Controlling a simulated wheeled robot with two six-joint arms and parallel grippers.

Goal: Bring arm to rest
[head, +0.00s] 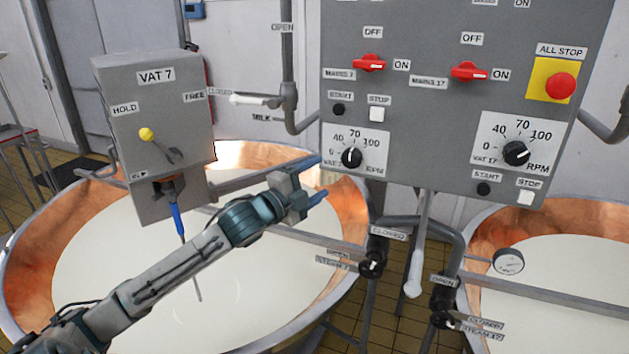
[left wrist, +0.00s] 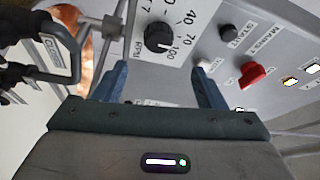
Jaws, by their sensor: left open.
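My left gripper (head: 320,178) is open and empty. Its arm reaches in from the lower left, across the left copper vat (head: 345,210), and the fingers point right, just below the left dial of the control panel (head: 410,130). In the left wrist view the two blue fingers (left wrist: 162,88) stand apart with nothing between them. Beyond them are the panel's black dial (left wrist: 160,38) and a red switch (left wrist: 252,74). I cannot tell the exact gap between fingertips and panel. My right gripper is in neither view.
The VAT 7 box (head: 155,110), with a yellow-knobbed lever (head: 147,134), hangs over the left vat. A blue rod (head: 178,222) hangs below it. Pipes and black valve handles (head: 372,264) stand right of this vat. A second vat (head: 490,235) is at right.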

